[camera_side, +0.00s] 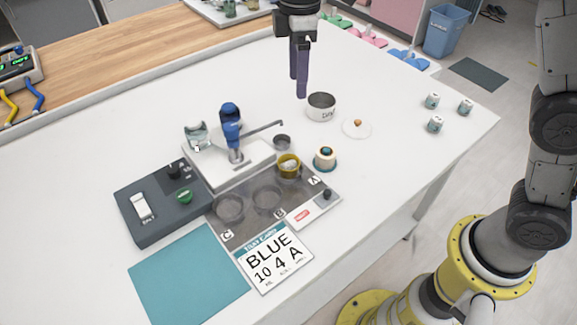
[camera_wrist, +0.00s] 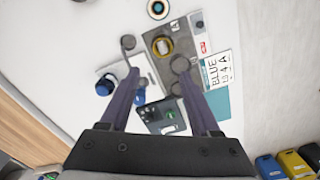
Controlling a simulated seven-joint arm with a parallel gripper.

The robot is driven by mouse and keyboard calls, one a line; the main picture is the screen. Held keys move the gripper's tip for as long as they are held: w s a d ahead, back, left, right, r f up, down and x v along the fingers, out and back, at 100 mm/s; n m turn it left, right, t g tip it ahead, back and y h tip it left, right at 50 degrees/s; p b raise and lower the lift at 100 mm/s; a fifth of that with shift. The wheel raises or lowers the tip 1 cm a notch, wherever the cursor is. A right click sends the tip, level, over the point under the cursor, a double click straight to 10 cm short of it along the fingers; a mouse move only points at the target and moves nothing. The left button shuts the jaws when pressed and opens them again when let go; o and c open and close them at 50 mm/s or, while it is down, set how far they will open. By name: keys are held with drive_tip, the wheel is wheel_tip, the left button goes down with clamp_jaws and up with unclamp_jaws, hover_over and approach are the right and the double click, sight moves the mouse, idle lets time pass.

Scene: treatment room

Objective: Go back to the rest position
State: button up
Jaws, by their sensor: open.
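My gripper (camera_side: 300,92) hangs above the back of the white table, its fingers pointing down and holding nothing. In the wrist view my gripper (camera_wrist: 160,98) shows two dark fingers spread apart, with table items far below between them. In the side view the fingertips appear just left of a white labelled pot (camera_side: 321,112); the height between them is hard to tell. A white stand with a blue-topped device (camera_side: 231,125) is left of and in front of the gripper.
A grey tray (camera_side: 232,239) bears a yellow cup (camera_side: 288,165) in a spot near A. A card reading "BLUE 10 4 A" (camera_side: 274,258), a teal mat (camera_side: 188,278), a dark box (camera_side: 160,219), a white lid (camera_side: 357,128) and small jars (camera_side: 435,124) share the table.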

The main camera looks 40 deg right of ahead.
drive_tip(key=s+d+r+m+t, duration=0.3)
drive_tip(key=s+d+r, duration=0.7)
drive_tip(key=s, duration=0.2)
drive_tip(key=s+d+f+m+t, duration=0.1)
drive_tip(key=s+d+f+m, duration=0.1)
drive_tip(key=s+f+m, duration=0.2)
drive_tip(key=s+d+f+m+t, duration=0.1)
drive_tip(key=s+f+m, duration=0.4)
drive_tip(key=s, duration=0.5)
drive_tip(key=shift+s+d+f+m+t, duration=0.25)
drive_tip(key=shift+d+f+m+t, duration=0.05)
drive_tip(key=shift+d+f, duration=0.5)
